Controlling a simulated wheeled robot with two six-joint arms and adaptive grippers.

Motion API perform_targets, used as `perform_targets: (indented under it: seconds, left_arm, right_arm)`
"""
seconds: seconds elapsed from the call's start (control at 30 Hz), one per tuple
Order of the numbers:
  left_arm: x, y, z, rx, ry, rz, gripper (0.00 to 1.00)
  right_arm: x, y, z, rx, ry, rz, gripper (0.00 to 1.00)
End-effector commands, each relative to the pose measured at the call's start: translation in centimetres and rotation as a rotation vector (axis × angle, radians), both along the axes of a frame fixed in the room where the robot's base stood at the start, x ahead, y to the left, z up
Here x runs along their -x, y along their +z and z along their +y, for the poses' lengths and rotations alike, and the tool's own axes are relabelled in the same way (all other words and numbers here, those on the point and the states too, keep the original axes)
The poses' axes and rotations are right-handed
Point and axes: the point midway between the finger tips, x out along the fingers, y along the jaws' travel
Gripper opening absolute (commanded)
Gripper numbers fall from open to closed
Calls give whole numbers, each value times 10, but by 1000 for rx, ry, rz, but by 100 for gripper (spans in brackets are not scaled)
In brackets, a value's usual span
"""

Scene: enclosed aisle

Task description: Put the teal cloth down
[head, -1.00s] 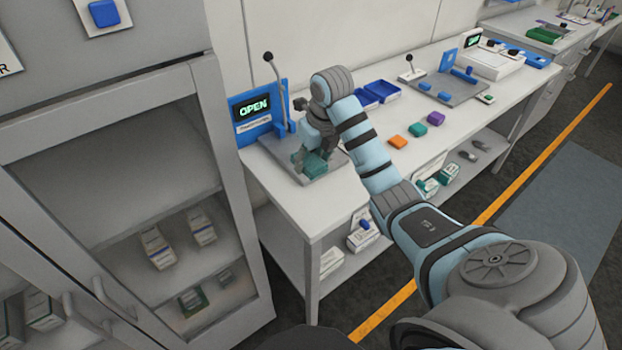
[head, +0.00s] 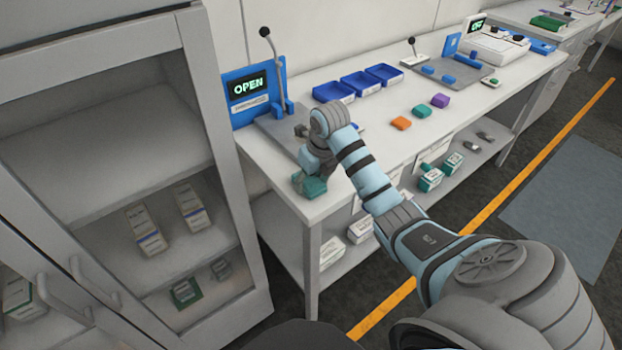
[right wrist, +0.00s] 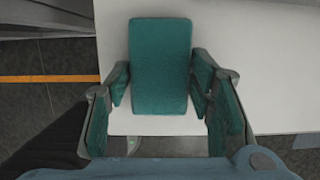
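The teal cloth (head: 315,188) is a small folded block below my right gripper (head: 311,178), over the front left corner of the white table. In the right wrist view the cloth (right wrist: 160,66) lies between the two teal-padded fingers of the right gripper (right wrist: 162,78). The fingers meet its side edges, so the gripper is shut on it. I cannot tell whether the cloth touches the tabletop. My left gripper is not in view.
A blue fixture with an OPEN display (head: 248,88), a lever and a grey plate (head: 275,127) stands behind the gripper. A glass-door cabinet (head: 222,150) stands left.

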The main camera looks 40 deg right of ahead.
Motion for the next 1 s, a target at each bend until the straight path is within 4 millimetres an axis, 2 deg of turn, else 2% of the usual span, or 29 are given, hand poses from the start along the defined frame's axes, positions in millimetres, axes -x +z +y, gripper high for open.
perform_targets:
  seconds: [0.1,0.5,0.67,0.73,0.83,0.9,1.0]
  left_arm:
    - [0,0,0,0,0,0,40]
    - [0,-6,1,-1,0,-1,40]
    - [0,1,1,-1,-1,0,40]
    - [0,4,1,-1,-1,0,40]
    - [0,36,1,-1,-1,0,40]
    - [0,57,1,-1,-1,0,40]
    - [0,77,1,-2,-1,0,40]
  right_arm:
    - [0,0,0,0,0,1,66]
    - [0,1,0,1,0,0,66]
    - [8,36,-1,2,0,-4,66]
    - [14,57,-2,4,0,-5,66]
    - [24,95,-2,2,0,1,66]
    - [28,114,-1,2,-1,2,66]
    - [34,132,-1,2,0,2,66]
